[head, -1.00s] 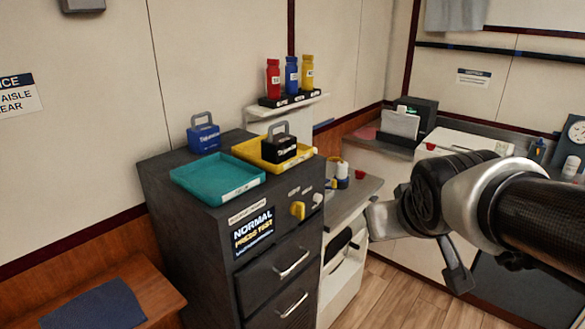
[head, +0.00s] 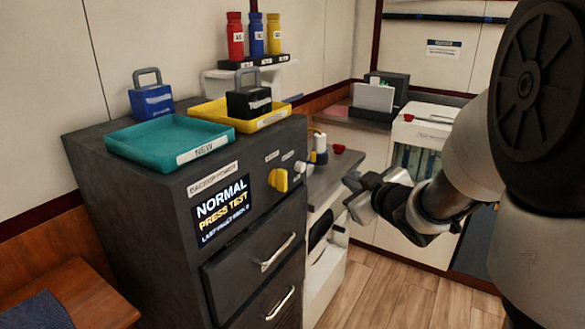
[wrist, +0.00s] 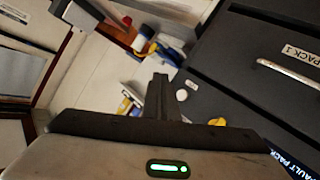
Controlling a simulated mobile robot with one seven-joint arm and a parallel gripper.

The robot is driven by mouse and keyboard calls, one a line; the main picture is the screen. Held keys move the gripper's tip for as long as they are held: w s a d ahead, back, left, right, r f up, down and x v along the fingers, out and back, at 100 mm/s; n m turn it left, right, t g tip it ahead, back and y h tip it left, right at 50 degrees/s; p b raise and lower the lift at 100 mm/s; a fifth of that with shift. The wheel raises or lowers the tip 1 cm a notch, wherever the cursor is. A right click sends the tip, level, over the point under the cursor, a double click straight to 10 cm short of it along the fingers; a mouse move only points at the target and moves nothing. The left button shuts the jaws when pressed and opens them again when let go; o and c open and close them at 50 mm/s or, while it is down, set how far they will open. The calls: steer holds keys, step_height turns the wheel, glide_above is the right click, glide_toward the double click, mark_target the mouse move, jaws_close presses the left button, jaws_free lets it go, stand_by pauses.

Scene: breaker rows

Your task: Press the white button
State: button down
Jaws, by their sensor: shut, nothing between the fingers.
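The white button (head: 300,167) is a small round knob on the upper front of the dark cabinet (head: 120,215), just right of a yellow rotary knob (head: 279,180). In the wrist view the white button (wrist: 182,95) shows right of the fingertips, and the yellow knob (wrist: 217,122) lies below it. My gripper (head: 352,190) is to the right of the cabinet front, apart from the button. In the wrist view its fingers (wrist: 160,84) are together, with nothing between them.
A display panel (head: 223,208) reads NORMAL, PRESS TEST. A teal tray (head: 150,140) and a yellow tray (head: 205,112) sit on the cabinet. Drawer handles (head: 278,253) stick out below. A counter with a red cup (head: 338,149) stands beyond. Floor (head: 385,290) shows clear at the right.

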mark_target(305, 167)
steer(key=w+a+b, duration=0.3)
steer(key=w+a, duration=0.2)
steer(key=a, duration=0.2)
stand_by(0.6)
steer(key=shift+w+a, duration=0.1)
steer(key=shift+a, duration=0.05)
stand_by(1.8)
steer(key=shift+w+a, duration=0.2)
steer(key=shift+a, duration=0.1)
steer(key=shift+w+a+r+b, duration=0.1)
steer(key=shift+w+a+b, duration=0.45)
steer(key=shift+a+b, duration=0.2)
stand_by(1.3)
steer(key=shift+s+d, duration=0.1)
steer(key=shift+s+d+p, duration=0.45)
steer(key=shift+s+d, duration=0.25)
steer(key=shift+d, duration=0.25)
